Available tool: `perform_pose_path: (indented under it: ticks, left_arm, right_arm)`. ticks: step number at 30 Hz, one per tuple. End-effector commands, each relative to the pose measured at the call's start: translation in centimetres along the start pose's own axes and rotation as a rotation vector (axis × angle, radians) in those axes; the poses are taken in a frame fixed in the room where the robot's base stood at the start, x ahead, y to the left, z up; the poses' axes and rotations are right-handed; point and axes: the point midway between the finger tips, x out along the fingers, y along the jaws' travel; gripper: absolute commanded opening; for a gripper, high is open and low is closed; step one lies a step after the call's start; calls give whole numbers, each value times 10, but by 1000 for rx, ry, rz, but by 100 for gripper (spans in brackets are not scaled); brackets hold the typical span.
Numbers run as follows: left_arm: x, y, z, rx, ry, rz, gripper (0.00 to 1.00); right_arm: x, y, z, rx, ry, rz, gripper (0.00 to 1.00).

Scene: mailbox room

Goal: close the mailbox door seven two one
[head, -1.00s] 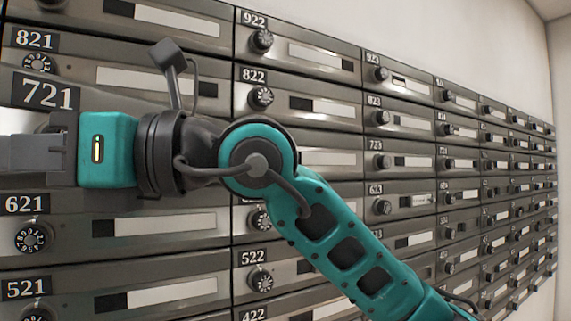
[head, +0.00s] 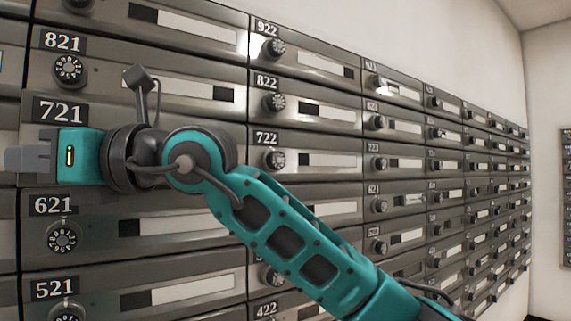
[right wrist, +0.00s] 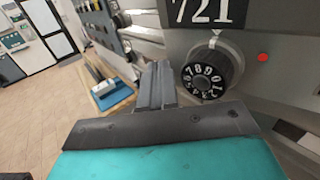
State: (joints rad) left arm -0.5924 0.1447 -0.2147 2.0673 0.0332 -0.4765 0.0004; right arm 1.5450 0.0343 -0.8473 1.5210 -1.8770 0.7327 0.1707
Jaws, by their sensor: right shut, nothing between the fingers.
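Mailbox door 721 (head: 108,114) is a grey metal door at the left of the head view, with its number plate (head: 60,110) at the upper left. In the right wrist view, the shut fingers (right wrist: 157,85) are just left of the black number dial (right wrist: 212,72) on the door (right wrist: 285,92). Contact cannot be told. My left gripper is out of view.
Closed-looking doors 821 (head: 150,80) above, 621 (head: 100,248) below and 722 (head: 340,135) to the right surround it. The mailbox wall runs away to the right. The right wrist view shows open floor (right wrist: 40,100) and a table with a blue item (right wrist: 110,95).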

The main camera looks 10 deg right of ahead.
Motion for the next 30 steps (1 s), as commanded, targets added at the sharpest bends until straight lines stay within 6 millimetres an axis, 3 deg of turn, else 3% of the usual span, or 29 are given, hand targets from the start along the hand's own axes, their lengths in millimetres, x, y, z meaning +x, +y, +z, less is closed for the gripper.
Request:
perform_pose_path:
  ticks: [13, 30]
  left_arm:
    - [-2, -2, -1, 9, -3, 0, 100]
    - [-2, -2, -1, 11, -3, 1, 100]
  right_arm:
    - [34, -25, 0, 0, 0, -97, 0]
    - [39, -30, 0, 0, 0, -118, 0]
